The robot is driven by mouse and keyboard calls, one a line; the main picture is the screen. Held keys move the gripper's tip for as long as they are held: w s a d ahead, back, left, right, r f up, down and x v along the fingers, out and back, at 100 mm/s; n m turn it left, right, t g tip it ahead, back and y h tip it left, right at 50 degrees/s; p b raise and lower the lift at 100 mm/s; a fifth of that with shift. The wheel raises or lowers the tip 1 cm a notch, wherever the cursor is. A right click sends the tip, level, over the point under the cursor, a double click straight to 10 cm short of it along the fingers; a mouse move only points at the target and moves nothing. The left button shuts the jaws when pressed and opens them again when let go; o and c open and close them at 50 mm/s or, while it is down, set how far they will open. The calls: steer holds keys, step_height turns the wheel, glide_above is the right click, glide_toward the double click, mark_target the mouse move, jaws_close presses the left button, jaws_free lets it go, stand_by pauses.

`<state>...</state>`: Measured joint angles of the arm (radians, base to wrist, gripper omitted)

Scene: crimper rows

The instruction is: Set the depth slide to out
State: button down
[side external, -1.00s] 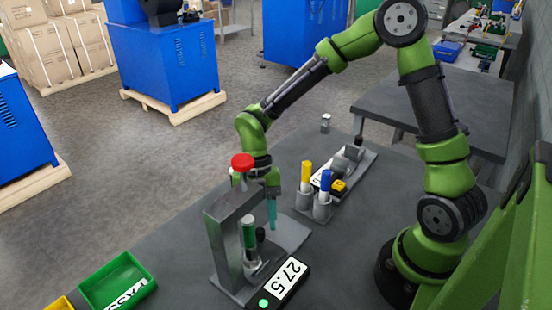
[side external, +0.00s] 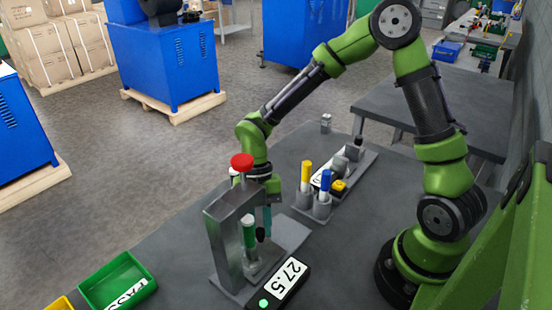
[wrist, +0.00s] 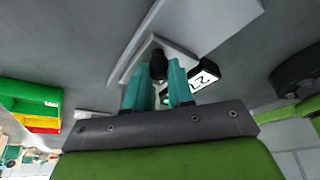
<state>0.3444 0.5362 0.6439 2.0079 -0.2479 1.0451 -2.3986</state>
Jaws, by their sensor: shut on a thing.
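A grey press (side external: 222,240) with a red knob (side external: 242,162) on top stands on the table, with a green-and-white cylinder (side external: 249,232) under its arm. My gripper (side external: 265,228) points down beside the press, with teal fingers. In the wrist view my gripper (wrist: 160,76) has its fingers on either side of a black knob (wrist: 158,64) and is shut on it. The knob also shows in the side view (side external: 260,234), close to the cylinder. The frames do not label the depth slide, and any out mark is not visible.
A black display reading 27.5 (side external: 280,284) lies at the front of the press. A holder with a yellow marker (side external: 306,175) and a blue marker (side external: 325,185) stands behind to the right. A green PASS bin (side external: 117,282) is at front left. Table between bin and press is clear.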

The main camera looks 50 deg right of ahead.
steer(key=shift+d, duration=2.3)
steer(key=c, duration=1)
jaws_free()
steer(key=v, duration=1.7)
steer(key=shift+o, duration=0.2)
steer(key=shift+a, duration=0.1)
